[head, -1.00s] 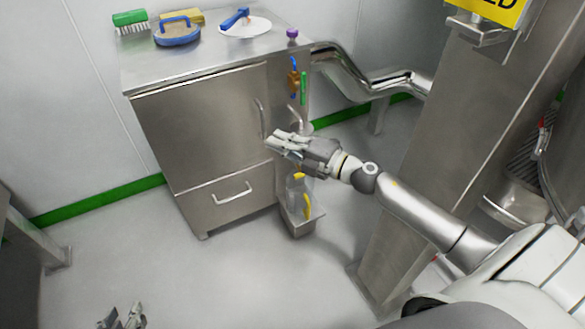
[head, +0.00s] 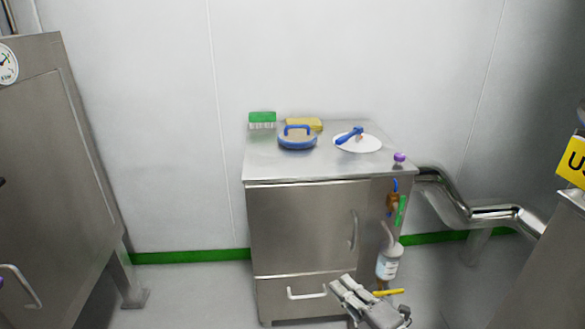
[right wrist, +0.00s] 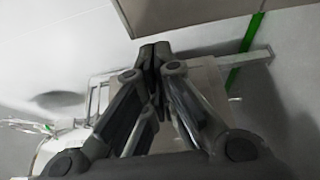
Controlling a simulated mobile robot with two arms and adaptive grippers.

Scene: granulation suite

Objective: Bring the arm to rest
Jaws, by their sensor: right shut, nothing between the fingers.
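My right gripper (head: 343,285) shows at the bottom of the head view, in front of the cabinet's lower right part. Its fingers are shut and hold nothing. The right wrist view also shows the dark fingers (right wrist: 158,62) closed together at their tips, with no object between them. Most of my right arm is outside the head view. My left gripper is not in view.
A steel cabinet (head: 305,225) carries a green brush (head: 262,120), a blue-handled block (head: 297,141), a yellow item, and a white disc (head: 366,145) with a blue tool. A white bottle (head: 388,264) is at its right side. Steel units flank it; floor shows left.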

